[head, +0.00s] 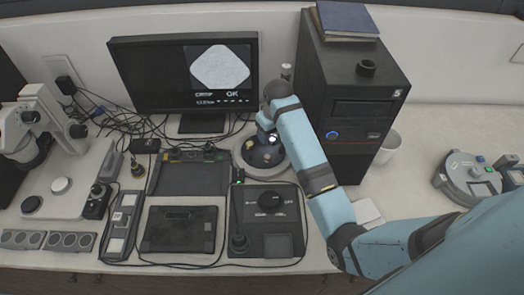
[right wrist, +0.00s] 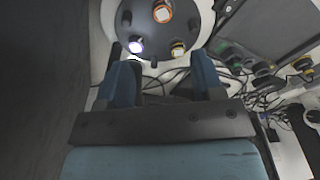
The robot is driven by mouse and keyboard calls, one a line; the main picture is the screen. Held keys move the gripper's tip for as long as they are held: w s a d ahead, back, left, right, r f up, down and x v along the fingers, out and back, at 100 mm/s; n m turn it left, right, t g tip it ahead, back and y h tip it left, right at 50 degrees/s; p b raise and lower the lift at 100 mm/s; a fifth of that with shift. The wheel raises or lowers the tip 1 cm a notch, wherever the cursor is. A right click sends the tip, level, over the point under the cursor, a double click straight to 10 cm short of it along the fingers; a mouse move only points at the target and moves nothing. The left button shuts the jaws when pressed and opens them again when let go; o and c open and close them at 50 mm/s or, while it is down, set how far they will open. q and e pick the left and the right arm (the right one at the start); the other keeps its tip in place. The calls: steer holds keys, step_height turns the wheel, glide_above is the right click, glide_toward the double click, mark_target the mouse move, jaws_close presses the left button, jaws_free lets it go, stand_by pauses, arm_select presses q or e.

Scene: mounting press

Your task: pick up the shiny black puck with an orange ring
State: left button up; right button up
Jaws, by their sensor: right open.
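My right gripper (head: 267,134) is over the round turntable-like device (head: 245,170) in front of the monitor. In the right wrist view the right gripper (right wrist: 164,72) is open, with nothing between its two blue fingers. Beyond the fingertips is the device's grey disc (right wrist: 155,30) with several small round pieces. One piece with an orange ring (right wrist: 162,13) and a pale centre is at the top; another with a yellow-orange ring (right wrist: 178,48) is nearer the right finger. I cannot tell which is the shiny black puck. My left gripper is not in view.
A black computer tower (head: 345,110) stands close right of my right forearm. The monitor (head: 183,80) is behind. Flat black panels (head: 180,230) and cables lie left of the device. A microscope (head: 35,120) is at far left. A grey round machine (head: 468,180) sits at right.

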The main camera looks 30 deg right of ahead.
glide_toward(267, 156)
steer(key=s+f, duration=0.1)
steer(key=f, duration=0.2)
steer(key=shift+w+d+f+p, duration=0.15)
steer(key=shift+w+f+p, duration=0.05)
steer(key=shift+f+p, duration=0.1)
steer(key=shift+w+f, duration=0.15)
steer(key=shift+f, duration=0.4)
steer(key=f, duration=0.2)
steer(key=w+f+p, duration=0.1)
steer(key=f, duration=0.1)
steer(key=shift+f, duration=0.25)
steer(key=c, duration=1)
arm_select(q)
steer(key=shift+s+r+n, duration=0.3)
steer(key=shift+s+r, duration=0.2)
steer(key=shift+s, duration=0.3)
